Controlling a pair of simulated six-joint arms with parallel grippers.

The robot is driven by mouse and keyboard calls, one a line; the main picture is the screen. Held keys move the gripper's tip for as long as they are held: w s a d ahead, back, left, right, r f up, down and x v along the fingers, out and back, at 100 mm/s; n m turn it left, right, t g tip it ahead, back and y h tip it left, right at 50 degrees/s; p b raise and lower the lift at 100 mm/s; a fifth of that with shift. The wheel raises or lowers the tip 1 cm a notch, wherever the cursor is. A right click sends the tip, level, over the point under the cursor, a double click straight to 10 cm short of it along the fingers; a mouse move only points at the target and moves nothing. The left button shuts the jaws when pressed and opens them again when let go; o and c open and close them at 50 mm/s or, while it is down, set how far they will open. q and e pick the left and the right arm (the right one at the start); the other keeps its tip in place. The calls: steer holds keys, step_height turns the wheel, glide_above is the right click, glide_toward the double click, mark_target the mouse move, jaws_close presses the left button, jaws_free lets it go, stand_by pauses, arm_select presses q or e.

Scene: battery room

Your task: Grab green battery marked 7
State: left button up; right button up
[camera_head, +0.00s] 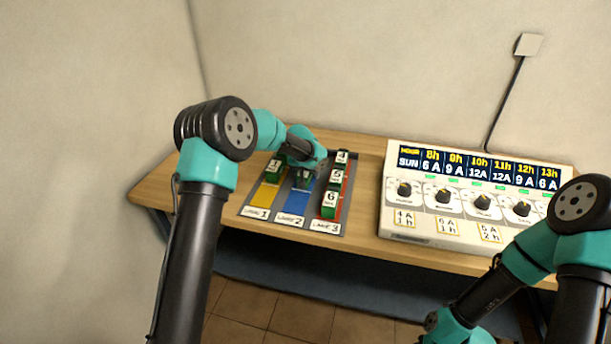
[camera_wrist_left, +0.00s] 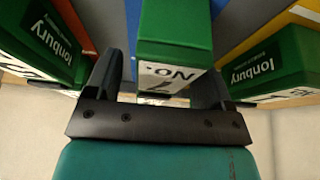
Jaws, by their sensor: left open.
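The green battery marked 7 (camera_wrist_left: 175,38) shows in the left wrist view, with its white label upside down. It stands between the two dark fingers of my left gripper (camera_wrist_left: 162,82), which are open on either side of it. In the head view my left gripper (camera_head: 303,180) is over the blue middle lane (camera_head: 292,203) of the tray, and the arm and gripper mostly hide the battery there. I cannot tell whether the fingers touch it. My right arm shows at the right, but its gripper is out of the picture.
Green batteries stand close on both sides: one in the yellow lane (camera_head: 273,170) and several in the red lane, including battery 6 (camera_head: 330,199) and battery 5 (camera_head: 337,176). A white control panel (camera_head: 410,228) with dials and a display stands to the right on the wooden table (camera_head: 152,195).

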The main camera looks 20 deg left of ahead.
arm_select(q)
steer(key=shift+w+f, duration=0.25)
steer(key=shift+f, duration=0.45)
steer(key=shift+c, duration=0.2)
steer(key=shift+r, duration=0.1)
steer(key=c, duration=1.3)
